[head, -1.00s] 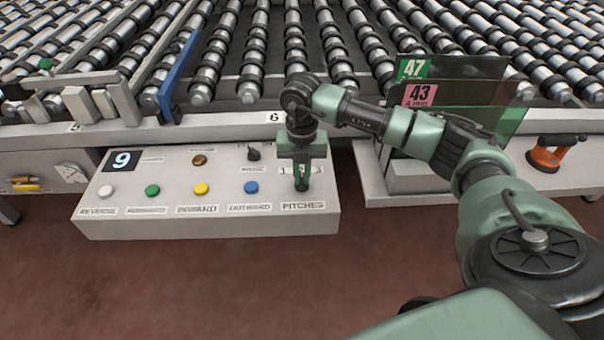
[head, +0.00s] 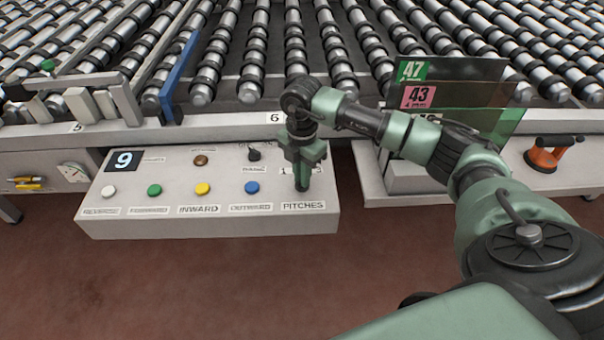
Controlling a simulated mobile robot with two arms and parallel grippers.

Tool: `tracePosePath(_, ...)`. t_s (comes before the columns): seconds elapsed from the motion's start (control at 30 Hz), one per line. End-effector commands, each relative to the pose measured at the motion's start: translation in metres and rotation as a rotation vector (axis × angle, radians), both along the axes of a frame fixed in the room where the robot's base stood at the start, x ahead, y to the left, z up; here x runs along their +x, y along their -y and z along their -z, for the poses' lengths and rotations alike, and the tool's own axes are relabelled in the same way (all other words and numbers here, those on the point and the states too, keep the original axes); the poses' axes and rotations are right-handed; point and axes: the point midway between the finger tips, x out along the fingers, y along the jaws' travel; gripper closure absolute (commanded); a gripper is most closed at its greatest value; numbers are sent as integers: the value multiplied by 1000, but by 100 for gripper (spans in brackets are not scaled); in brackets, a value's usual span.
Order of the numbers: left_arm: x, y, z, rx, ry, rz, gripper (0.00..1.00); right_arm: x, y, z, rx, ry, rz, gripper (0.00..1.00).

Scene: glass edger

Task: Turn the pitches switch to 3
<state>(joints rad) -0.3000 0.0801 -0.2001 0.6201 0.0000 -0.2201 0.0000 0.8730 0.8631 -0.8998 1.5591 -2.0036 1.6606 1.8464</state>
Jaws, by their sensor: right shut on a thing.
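The control box (head: 225,222) is a light grey panel below the roller conveyor. The "PITCHES" label (head: 303,206) is at its right end. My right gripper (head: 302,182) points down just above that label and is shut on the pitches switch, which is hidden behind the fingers. Part of the number scale shows beside the fingers, and the switch's setting cannot be read. My left gripper is not in view.
Glass sheets with number tags (head: 455,95) and an orange suction cup (head: 545,158) stand to the right.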

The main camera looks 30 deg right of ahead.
Motion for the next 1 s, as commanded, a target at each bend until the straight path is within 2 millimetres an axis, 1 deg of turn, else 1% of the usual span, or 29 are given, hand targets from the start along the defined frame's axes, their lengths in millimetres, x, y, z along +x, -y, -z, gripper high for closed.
tracePosePath(0.03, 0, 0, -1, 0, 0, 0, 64, 2, 1, -3, -2, 8, 13, 100)
tracePosePath(0.57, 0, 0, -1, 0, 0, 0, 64, 2, 2, -3, -2, 8, 35, 100)
tracePosePath(0.6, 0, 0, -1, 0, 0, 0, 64, 2, 2, -3, -2, 8, 35, 81)
tracePosePath(0.63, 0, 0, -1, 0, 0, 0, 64, 2, 2, -3, -2, 8, 35, 73)
tracePosePath(0.67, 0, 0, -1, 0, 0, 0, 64, 2, 2, -3, -2, 8, 35, 67)
tracePosePath(1.0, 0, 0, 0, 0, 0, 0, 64, 1, 1, -3, -1, 3, 31, 67)
